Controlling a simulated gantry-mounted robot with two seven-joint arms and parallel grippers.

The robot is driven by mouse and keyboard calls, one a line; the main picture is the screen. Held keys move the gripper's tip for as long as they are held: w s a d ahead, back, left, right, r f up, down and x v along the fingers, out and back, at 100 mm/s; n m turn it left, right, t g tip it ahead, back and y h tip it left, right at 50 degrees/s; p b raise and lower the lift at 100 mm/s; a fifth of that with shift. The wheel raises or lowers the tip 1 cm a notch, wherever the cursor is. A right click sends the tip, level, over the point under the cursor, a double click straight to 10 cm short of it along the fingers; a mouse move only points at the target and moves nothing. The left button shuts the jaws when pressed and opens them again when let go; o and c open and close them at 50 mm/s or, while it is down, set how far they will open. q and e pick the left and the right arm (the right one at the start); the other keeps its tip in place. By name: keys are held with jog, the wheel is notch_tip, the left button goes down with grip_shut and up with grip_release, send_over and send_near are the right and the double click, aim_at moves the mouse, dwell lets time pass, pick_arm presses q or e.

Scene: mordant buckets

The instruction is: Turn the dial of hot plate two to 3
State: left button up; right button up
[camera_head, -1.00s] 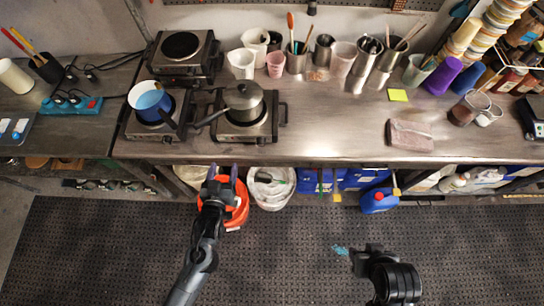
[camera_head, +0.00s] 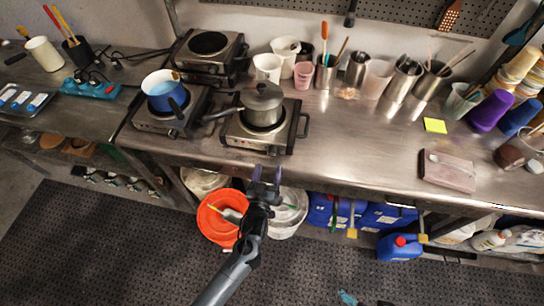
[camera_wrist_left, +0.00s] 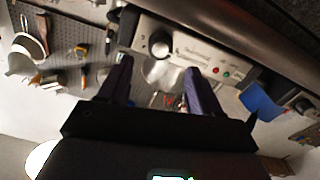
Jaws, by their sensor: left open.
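Three hot plates stand at the left of the bench: an empty one (camera_head: 195,67) at the back, one (camera_head: 148,125) under a blue pot, and one (camera_head: 236,141) under a grey lidded pot. I cannot read which is number two. My left gripper (camera_head: 266,176) is open and empty, just in front of the grey-pot plate, hiding part of its front. In the left wrist view, a silver front panel (camera_wrist_left: 196,48) with a round dial (camera_wrist_left: 160,45), a red and a green light lies beyond the open fingers (camera_wrist_left: 157,84), apart from them. The dial's setting is unreadable. Only a dark tip of my right gripper shows at the bottom edge.
The blue pot (camera_head: 165,92) and grey pot (camera_head: 262,104) stand on the front plates. Cups and tool holders line the back. An orange bucket (camera_head: 213,225) and white bucket (camera_head: 285,225) stand below the bench edge. The bench right of the plates is partly clear.

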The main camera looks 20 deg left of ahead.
aim_at(272, 154)
pick_arm(q)
jog(key=w, duration=0.4)
jog(key=w+a, duration=0.1)
jog(key=w, duration=0.1)
jog(key=shift+w+a, duration=0.1)
jog(key=shift+w, duration=0.25)
jog(key=c, duration=1)
jog(key=shift+c, duration=0.2)
